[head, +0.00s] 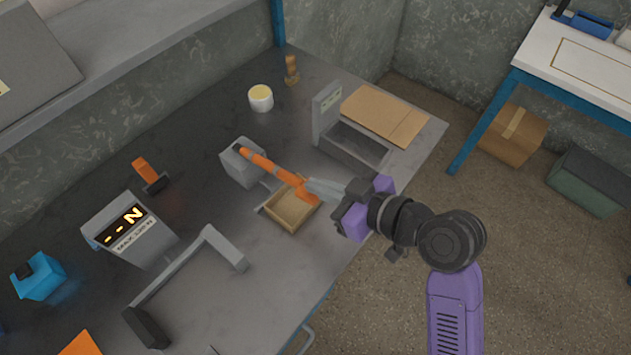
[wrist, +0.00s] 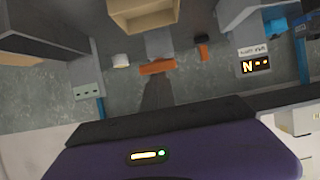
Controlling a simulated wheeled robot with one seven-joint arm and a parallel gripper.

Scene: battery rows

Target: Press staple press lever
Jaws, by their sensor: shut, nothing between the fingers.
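The staple press (head: 243,163) is a grey block on the dark bench. Its long orange lever (head: 275,172) runs from a dark pivot at the block down to the right, ending in a wider orange tip over a small open cardboard box (head: 290,208). My gripper (head: 312,187) is shut and empty, its grey fingertips right at the lever's wide end. I cannot tell whether they touch it. In the wrist view the dark closed fingers (wrist: 156,90) point at the orange lever (wrist: 157,67), with the box (wrist: 143,14) beyond.
A force display (head: 127,230) reading "-- N" stands left, near a grey bracket-shaped frame (head: 185,270). A grey tray-like device (head: 350,145) and flat cardboard (head: 385,115) lie to the right. A white cup (head: 261,97) and small orange-handled item (head: 149,175) stand further back.

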